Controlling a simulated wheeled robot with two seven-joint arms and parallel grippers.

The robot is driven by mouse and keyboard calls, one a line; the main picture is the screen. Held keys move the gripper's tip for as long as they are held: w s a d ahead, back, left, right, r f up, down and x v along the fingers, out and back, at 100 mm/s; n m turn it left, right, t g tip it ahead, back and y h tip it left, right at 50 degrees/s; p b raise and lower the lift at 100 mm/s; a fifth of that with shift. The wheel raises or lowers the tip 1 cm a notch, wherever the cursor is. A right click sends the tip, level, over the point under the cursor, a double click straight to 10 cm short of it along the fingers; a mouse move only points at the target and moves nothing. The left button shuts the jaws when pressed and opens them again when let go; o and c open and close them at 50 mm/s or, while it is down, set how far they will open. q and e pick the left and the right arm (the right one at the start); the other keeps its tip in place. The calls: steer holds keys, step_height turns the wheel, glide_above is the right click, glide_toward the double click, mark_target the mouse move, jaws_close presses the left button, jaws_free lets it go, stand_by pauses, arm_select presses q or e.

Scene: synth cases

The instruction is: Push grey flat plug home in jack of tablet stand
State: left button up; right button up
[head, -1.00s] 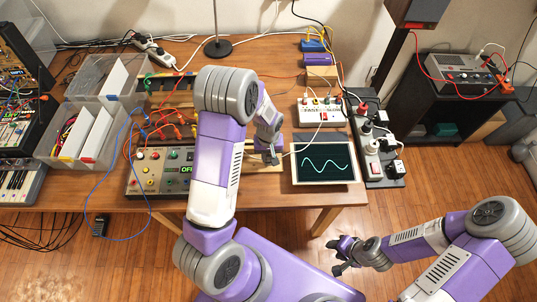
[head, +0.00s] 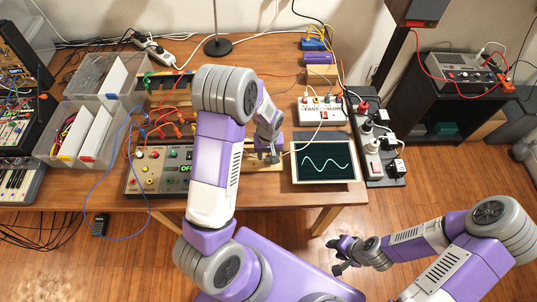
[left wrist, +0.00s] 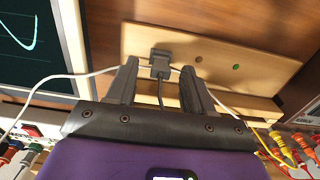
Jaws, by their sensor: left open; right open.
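My left gripper (head: 270,158) is open over a pale wooden board (head: 262,165), left of the screen. In the left wrist view, its fingertips (left wrist: 160,67) stand on either side of a small grey plug (left wrist: 160,60), with gaps visible beside it. The plug lies at the wooden board (left wrist: 208,45), and a dark cable runs from it back between the fingers. Whether it is fully seated in a jack cannot be told. The tablet-like screen (head: 323,161) shows a green wave. My right gripper (head: 337,256) is open and empty, away from the table over the floor.
A thin white cable (left wrist: 95,73) passes by the fingers in the left wrist view. A box with knobs and patch leads (head: 160,170) stands left of my left arm. A white socket box (head: 320,112) and black power strip (head: 382,155) lie on the right.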

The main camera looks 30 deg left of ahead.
mark_target(268, 156)
arm_select(q)
step_height(268, 156, up, 6)
steer(key=shift+r+p, duration=0.25)
steer(key=shift+p, duration=0.3)
steer(key=shift+s, duration=0.1)
